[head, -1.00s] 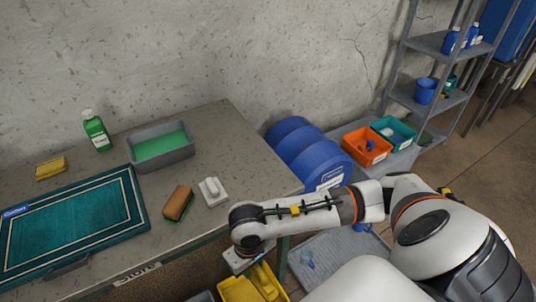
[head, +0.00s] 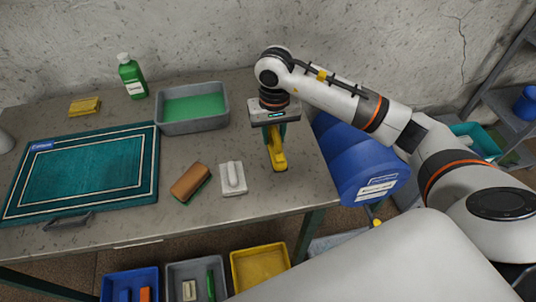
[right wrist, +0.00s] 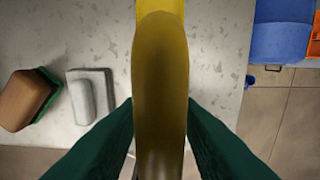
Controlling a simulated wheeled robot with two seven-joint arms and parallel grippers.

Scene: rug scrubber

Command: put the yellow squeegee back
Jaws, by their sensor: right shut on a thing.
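The yellow squeegee (head: 278,157) is in my right gripper (head: 274,132) over the right end of the table, right of the white block with a handle. In the head view it points down toward the table's front edge; I cannot tell whether it touches the tabletop. In the right wrist view the squeegee (right wrist: 161,75) fills the middle, between the two dark green fingers, which are shut on it. Its far end runs out of the top of that view. My left gripper is not in view.
On the table (head: 300,195) are a white handled block (head: 233,179), a brown brush (head: 190,183), a grey tub of green liquid (head: 192,122), a green bottle (head: 131,78) and a teal rug (head: 85,170). Below are blue, grey and yellow bins (head: 260,265).

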